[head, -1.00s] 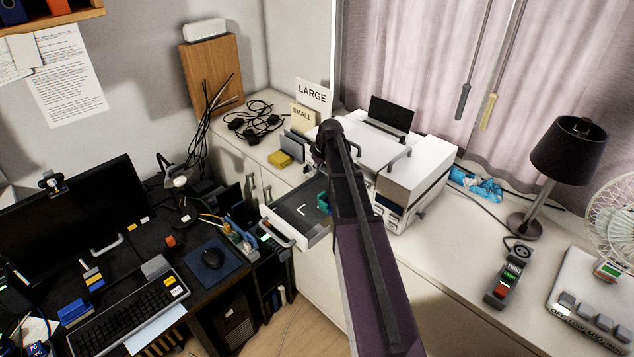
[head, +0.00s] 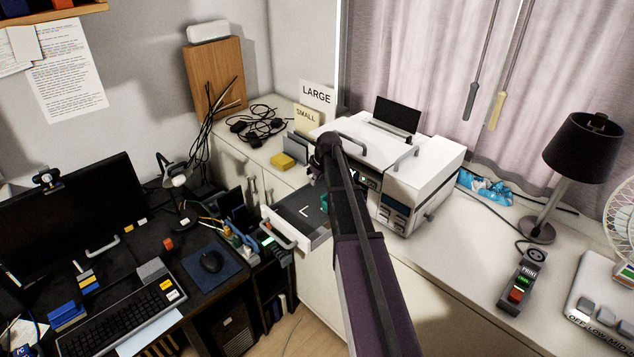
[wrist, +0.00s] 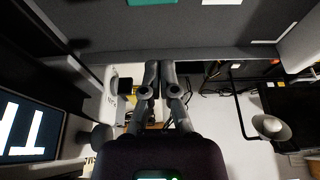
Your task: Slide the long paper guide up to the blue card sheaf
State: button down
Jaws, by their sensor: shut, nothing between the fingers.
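The printer (head: 430,172) stands on the counter with its paper tray (head: 318,240) pulled out. The tray has a dark floor with a white L-shaped mark. A small teal piece (head: 324,200) shows in the tray beside my arm, and part of it shows at the top of the wrist view (wrist: 152,2). I cannot tell whether it is the paper guide or the card sheaf. No other guide or blue sheaf is clear in the tray. My gripper (wrist: 159,66) is shut and empty, with its fingertips near the tray's wall; contact is unclear. My arm hides it in the head view.
A black desk with keyboard (head: 118,318) and mouse (head: 211,262) is at left. Card stands and a yellow block (head: 283,160) sit behind the tray. A lamp (head: 585,150) and a button box (head: 520,283) stand right. The counter right of my arm is largely clear.

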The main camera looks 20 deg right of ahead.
aim_at(319, 201)
jog(key=b+x, duration=0.2)
jog(key=x, duration=0.1)
jog(key=shift+f, duration=0.2)
jog(key=s, duration=0.1)
jog(key=s+d, duration=0.1)
jog(key=s, duration=0.1)
jog(key=shift+s+r, duration=0.1)
jog(key=shift+r, duration=0.05)
jog(key=shift+s+d, duration=0.15)
jog(key=shift+s, duration=0.1)
jog(key=shift+s+d, duration=0.15)
jog(key=shift+s, duration=0.4)
